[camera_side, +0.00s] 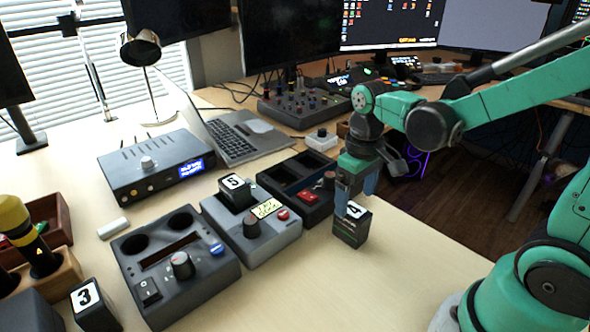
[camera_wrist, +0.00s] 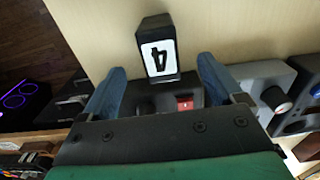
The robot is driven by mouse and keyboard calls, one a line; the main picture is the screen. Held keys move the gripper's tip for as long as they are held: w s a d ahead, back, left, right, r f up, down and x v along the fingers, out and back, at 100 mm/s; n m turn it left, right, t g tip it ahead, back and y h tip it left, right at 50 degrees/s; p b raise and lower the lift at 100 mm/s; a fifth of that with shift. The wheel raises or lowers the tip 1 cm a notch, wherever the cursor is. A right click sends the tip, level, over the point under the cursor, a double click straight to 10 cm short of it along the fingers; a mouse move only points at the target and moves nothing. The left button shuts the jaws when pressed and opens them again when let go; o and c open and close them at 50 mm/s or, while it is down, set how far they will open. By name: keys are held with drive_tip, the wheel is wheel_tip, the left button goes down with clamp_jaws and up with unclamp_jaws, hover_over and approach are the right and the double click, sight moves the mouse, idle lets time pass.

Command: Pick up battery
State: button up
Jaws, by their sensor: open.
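My gripper (camera_side: 356,188) is open and points down, with its two blue fingers over a dark block (camera_side: 349,230) topped by a white "4" label. In the wrist view the block (camera_wrist: 158,62) shows between the fingertips of my gripper (camera_wrist: 162,72), with a gap on each side. No object is plainly marked as a battery. A yellow-and-black cylinder (camera_side: 14,218) stands upright in a wooden holder at the far left, well away from my gripper; I cannot tell whether it is a battery.
A dark box with a red button (camera_side: 308,193), a grey box with a knob (camera_side: 262,232) and a dark box with round wells (camera_side: 165,290) stand left of my gripper. Blocks marked "5" (camera_side: 236,192) and "3" (camera_side: 93,305) are farther left. The front right tabletop is clear.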

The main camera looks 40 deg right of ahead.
sight(354, 209)
drive_tip(key=shift+f, duration=2.05)
clamp_jaws()
